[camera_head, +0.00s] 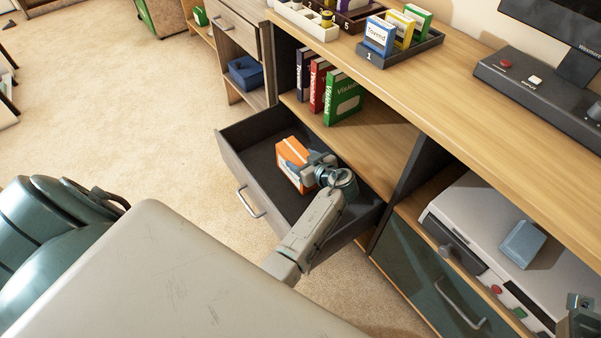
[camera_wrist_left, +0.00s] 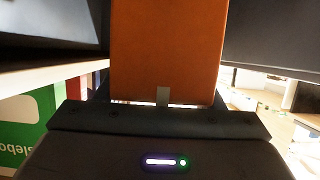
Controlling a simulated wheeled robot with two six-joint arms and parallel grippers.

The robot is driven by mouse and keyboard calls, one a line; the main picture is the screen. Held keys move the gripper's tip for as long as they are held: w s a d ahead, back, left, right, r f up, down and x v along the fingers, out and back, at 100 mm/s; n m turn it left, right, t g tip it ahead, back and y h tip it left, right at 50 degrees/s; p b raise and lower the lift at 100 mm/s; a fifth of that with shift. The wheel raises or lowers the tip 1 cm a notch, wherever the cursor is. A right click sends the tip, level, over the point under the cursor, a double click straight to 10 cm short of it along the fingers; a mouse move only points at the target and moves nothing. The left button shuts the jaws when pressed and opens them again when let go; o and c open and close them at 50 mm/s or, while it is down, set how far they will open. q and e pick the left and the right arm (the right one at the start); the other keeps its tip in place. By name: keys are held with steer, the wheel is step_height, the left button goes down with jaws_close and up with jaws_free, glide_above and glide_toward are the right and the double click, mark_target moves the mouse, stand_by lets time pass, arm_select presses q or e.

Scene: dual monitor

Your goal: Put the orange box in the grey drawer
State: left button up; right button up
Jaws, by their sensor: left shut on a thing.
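The grey drawer (camera_head: 262,137) is pulled out from the wooden cabinet in the head view, and its dark inside is bare apart from the box. The orange box (camera_head: 289,178) is within the drawer's outline, towards its front panel. My left gripper (camera_head: 302,160) is shut on the orange box, reaching over the drawer's right side. I cannot tell whether the box touches the drawer floor. In the left wrist view the orange box (camera_wrist_left: 168,50) stands upright between the fingers. A dark teal part at the lower right edge may be my right gripper (camera_head: 580,322); it is mostly cut off.
Several books, including a green one (camera_head: 343,98), stand on the shelf behind the drawer. A dark tray (camera_head: 418,47) holds small boxes on the desk top. A closed dark drawer (camera_head: 425,275) and a printer-like device (camera_head: 480,215) are at the right.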

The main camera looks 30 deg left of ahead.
arm_select(q)
steer(key=shift+f+b, duration=0.6)
steer(key=shift+f, duration=2.4)
steer(key=shift+f, duration=0.15)
steer(key=o, duration=1.4)
